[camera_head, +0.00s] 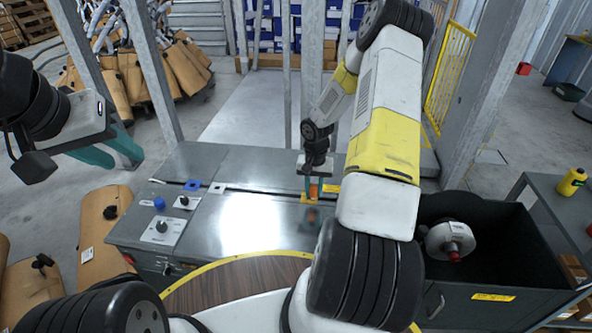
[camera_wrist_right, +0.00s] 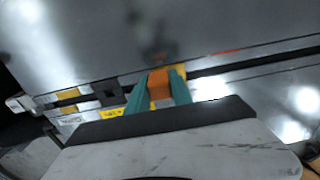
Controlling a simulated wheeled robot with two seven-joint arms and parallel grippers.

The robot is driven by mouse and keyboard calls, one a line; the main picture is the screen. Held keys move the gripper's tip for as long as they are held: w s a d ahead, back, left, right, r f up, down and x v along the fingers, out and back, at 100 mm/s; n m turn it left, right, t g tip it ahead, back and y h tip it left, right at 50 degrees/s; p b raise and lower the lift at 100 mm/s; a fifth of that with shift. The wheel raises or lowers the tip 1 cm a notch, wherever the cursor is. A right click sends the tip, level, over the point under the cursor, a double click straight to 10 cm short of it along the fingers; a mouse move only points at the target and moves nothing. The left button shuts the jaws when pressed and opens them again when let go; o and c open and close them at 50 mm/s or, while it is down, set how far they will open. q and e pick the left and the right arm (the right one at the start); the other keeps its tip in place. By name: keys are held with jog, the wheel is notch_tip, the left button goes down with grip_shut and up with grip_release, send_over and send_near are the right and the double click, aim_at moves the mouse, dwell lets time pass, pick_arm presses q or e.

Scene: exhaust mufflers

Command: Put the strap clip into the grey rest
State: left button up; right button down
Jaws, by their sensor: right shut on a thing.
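The strap clip, a small orange block (camera_head: 314,190), is between the teal fingers of my right gripper (camera_head: 314,184). That gripper is shut on it, low over the steel bench; the clip also shows in the right wrist view (camera_wrist_right: 159,84). A yellow piece (camera_head: 305,198) is right at the clip; whether the clip sits in it or just above, I cannot tell. The grey rest, a small pale square (camera_head: 217,187), is on the bench to the left, beside a blue square rest (camera_head: 192,185). My left gripper (camera_head: 118,155) is open and empty, left of the bench.
The bench top (camera_head: 250,215) is mostly clear, with a dark slot across it. A control box (camera_head: 161,232) and a blue knob (camera_head: 159,203) are at its left. A dark bin (camera_head: 500,255) with a round metal part (camera_head: 449,240) stands to the right.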

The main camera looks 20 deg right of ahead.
jog(key=s, duration=0.4)
jog(key=s+r, duration=0.1)
jog(key=s, duration=0.3)
jog(key=s+d, duration=0.1)
jog(key=s, duration=0.4)
jog(key=shift+r, duration=0.15)
